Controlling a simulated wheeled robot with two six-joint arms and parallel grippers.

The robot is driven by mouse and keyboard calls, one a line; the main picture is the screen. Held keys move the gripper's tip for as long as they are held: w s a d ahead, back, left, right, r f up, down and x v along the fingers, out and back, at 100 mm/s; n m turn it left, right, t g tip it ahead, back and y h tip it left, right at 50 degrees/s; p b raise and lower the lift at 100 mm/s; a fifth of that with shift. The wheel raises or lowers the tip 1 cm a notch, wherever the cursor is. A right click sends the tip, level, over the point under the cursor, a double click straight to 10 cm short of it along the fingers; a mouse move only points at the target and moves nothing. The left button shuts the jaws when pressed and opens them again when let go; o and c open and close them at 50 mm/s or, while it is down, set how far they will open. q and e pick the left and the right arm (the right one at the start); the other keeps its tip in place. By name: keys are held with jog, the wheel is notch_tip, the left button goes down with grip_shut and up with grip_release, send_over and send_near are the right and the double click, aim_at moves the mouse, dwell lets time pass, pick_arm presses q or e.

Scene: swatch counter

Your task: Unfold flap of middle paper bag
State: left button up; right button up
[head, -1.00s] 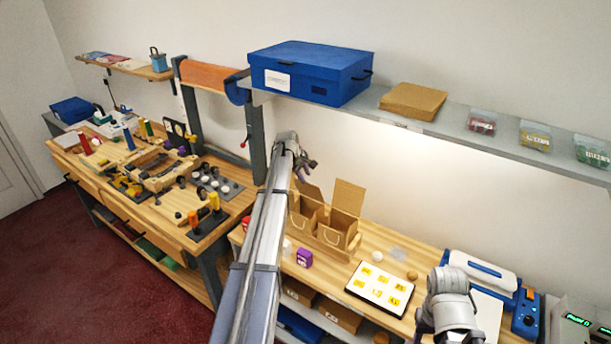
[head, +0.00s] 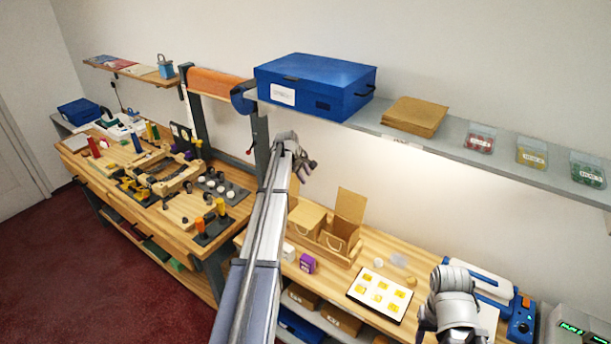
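Brown paper bags stand in a wooden holder (head: 322,257) on the right bench. The right-hand visible bag (head: 338,240) has its tall back flap (head: 350,206) standing up and its top open. The bag beside it on the left, seemingly the middle one (head: 304,228), has a flat tan flap (head: 305,212) lying over its top. Any bag farther left is mostly hidden by my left arm. My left gripper (head: 309,171) is above and behind this bag, apart from it, empty, its fingers seemingly apart. My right gripper (head: 424,322) is low at the right, its fingers mostly hidden.
A shelf (head: 470,148) with a blue box (head: 315,85) and brown sheets (head: 414,115) overhangs the bench's back. A white card with yellow pieces (head: 381,294), a purple box (head: 308,263) and a blue-white device (head: 480,284) lie in front and to the right.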

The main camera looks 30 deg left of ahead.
dwell(0.4)
pick_arm(q)
jog(key=s+a+r+p, duration=0.1)
jog(key=s+r+p, duration=0.3)
jog(key=s, duration=1)
jog(key=shift+s+r, duration=0.15)
